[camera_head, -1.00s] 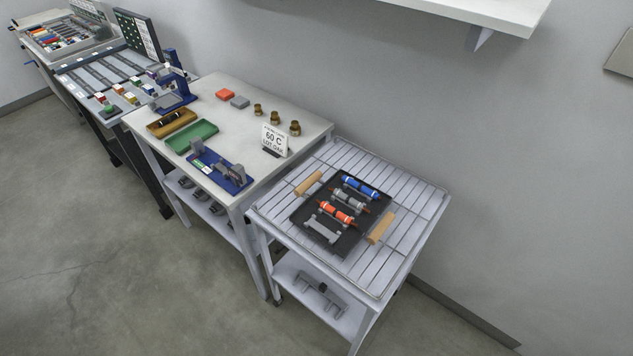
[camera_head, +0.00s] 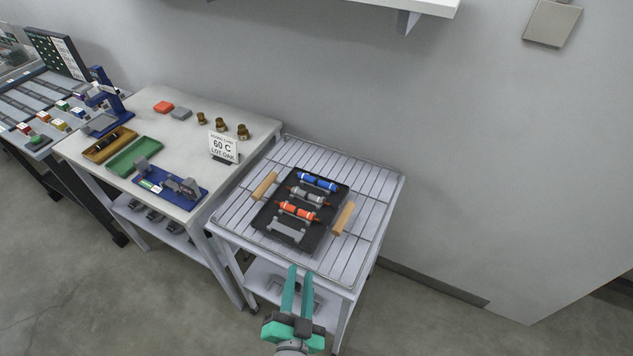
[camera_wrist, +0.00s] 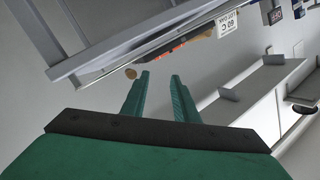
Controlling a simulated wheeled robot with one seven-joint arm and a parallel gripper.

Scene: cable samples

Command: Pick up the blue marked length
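The blue marked length (camera_head: 317,183) is a short blue cylinder with pale bands. It lies in the farthest cradle of a black tray (camera_head: 267,217) on the wire-rack cart. My gripper (camera_head: 298,273) is green, open and empty. In the head view it shows in front of the cart's near edge, apart from the tray. In the wrist view its two fingers (camera_wrist: 160,82) stand apart, with the cart edge beyond them.
The tray has wooden handles at left (camera_head: 264,186) and right (camera_head: 343,218). Bare wire rack (camera_head: 375,190) surrounds it. A white table (camera_head: 190,140) at left holds a "60 C" sign (camera_head: 223,147), a green tray (camera_head: 135,157) and a blue fixture (camera_head: 168,190). A shelf (camera_head: 340,3) overhangs behind.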

